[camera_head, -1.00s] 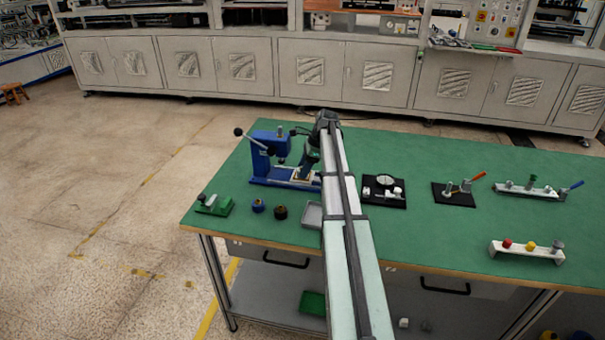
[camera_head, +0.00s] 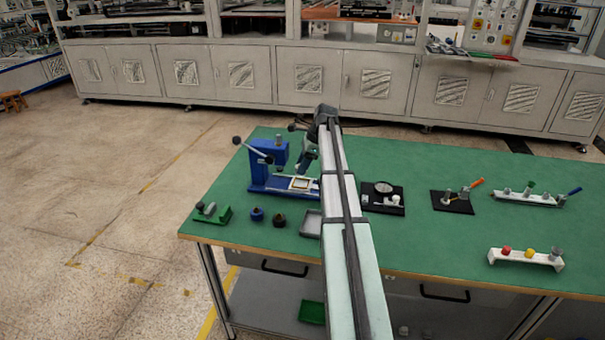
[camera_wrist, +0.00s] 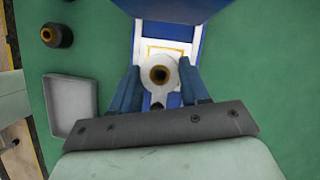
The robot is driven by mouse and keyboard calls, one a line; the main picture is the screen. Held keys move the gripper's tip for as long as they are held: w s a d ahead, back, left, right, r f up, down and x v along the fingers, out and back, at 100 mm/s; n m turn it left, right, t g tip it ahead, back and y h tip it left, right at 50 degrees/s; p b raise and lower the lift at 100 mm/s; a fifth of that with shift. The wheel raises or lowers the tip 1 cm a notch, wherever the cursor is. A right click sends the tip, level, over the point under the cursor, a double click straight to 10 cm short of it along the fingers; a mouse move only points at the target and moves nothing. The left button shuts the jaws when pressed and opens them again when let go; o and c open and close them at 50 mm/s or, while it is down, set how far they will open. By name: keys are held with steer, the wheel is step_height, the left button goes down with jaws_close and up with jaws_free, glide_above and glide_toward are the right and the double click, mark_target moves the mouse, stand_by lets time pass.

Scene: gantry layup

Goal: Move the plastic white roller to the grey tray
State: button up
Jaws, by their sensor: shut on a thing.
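The white roller (camera_wrist: 158,74) is round with a dark centre ringed in brown, seen end-on in the wrist view. My gripper (camera_wrist: 160,84) is shut on it, with a blue finger on either side. They are over the base of the blue press (camera_head: 268,160). In the head view my gripper (camera_head: 308,156) is beside the press; I cannot make out the roller there. In the head view the tray (camera_head: 311,224) is partly hidden by my arm.
A dark ring-shaped part (camera_head: 280,220), a blue one (camera_head: 257,214) and a green clamp (camera_head: 212,213) are left of the tray. A black plate with a dial (camera_head: 383,196) and other fixtures lie to the right. The table's front edge is close to the tray.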

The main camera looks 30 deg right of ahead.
mark_target(297, 167)
step_height(297, 167, up, 4)
steer(key=shift+d+r, duration=0.1)
steer(key=shift+r, duration=0.2)
steer(key=s+a+f+m+t, duration=0.1)
steer(key=s+a+m, duration=0.1)
steer(key=s, duration=0.9)
steer(key=s+a+f+m, duration=0.1)
steer(key=s+a+m, duration=0.15)
steer(key=s, duration=0.85)
steer(key=shift+n+h, duration=0.3)
steer(key=shift+n, duration=0.15)
steer(key=shift+w+a+f, duration=0.1)
steer(key=shift+w+f, duration=0.05)
steer(key=shift+f, duration=2.2)
steer(key=shift+w+f, duration=0.1)
steer(key=shift+f, duration=2.2)
steer(key=shift+f, duration=0.1)
steer(key=o, duration=1.1)
steer(key=shift+c, duration=0.2)
